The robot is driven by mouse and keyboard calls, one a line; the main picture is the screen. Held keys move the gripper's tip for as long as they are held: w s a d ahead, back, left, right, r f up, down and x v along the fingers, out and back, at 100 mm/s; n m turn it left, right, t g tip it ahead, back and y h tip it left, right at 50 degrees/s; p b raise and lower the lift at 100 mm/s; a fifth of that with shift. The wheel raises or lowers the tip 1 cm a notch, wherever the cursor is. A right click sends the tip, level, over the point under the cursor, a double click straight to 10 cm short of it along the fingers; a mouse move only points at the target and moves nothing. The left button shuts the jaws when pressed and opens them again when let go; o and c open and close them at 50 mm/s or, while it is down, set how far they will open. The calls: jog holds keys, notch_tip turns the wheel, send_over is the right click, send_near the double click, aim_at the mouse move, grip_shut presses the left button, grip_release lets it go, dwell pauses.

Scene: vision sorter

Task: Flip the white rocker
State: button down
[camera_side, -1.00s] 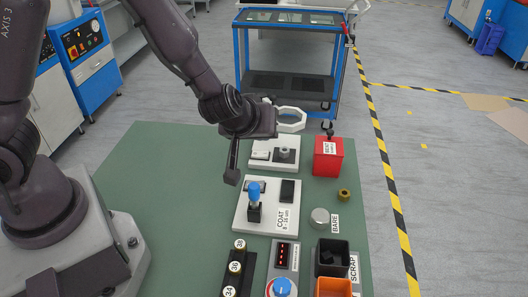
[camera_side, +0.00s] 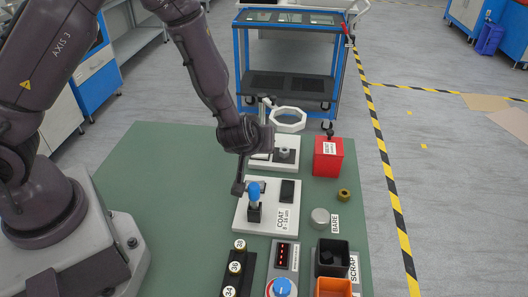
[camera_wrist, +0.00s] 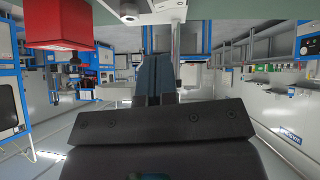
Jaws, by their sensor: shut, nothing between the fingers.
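The white COAT plate (camera_side: 282,222) lies on the green table, with a blue-topped lever (camera_side: 254,190) and a dark rectangle (camera_side: 290,190) on it. A small pale switch (camera_side: 263,184), which looks like the white rocker, sits at the plate's upper left, partly hidden by my gripper. My gripper (camera_side: 238,189) is shut and empty, its tip low at the plate's upper left corner, close to the switch. I cannot tell whether it touches. In the wrist view the closed fingers (camera_wrist: 159,78) show, but the rocker cannot be made out.
A second white plate (camera_side: 262,163) with a grey knob stands behind, near an octagonal magnifier ring (camera_side: 288,118). A red box (camera_side: 328,157), a brass ring (camera_side: 344,195), a grey disc (camera_side: 320,217) and a black bin (camera_side: 332,258) are right.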

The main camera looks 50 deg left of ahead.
aim_at(266, 157)
jog(key=x, duration=0.8)
jog(key=shift+s+d+f, duration=0.1)
jog(key=shift+s, duration=0.05)
jog(key=shift+d+f, duration=0.1)
jog(key=shift+f, duration=0.5)
jog(key=shift+f, duration=0.1)
jog(key=shift+d+f, duration=0.15)
jog(key=shift+f, duration=0.4)
jog(key=shift+s+a+r, duration=0.35)
jog(key=shift+a, duration=0.25)
jog(key=shift+d+r, duration=0.1)
jog(key=shift+r, duration=0.05)
jog(key=v, duration=1.2)
jog(key=shift+s+r, duration=0.2)
jog(key=shift+s, duration=0.1)
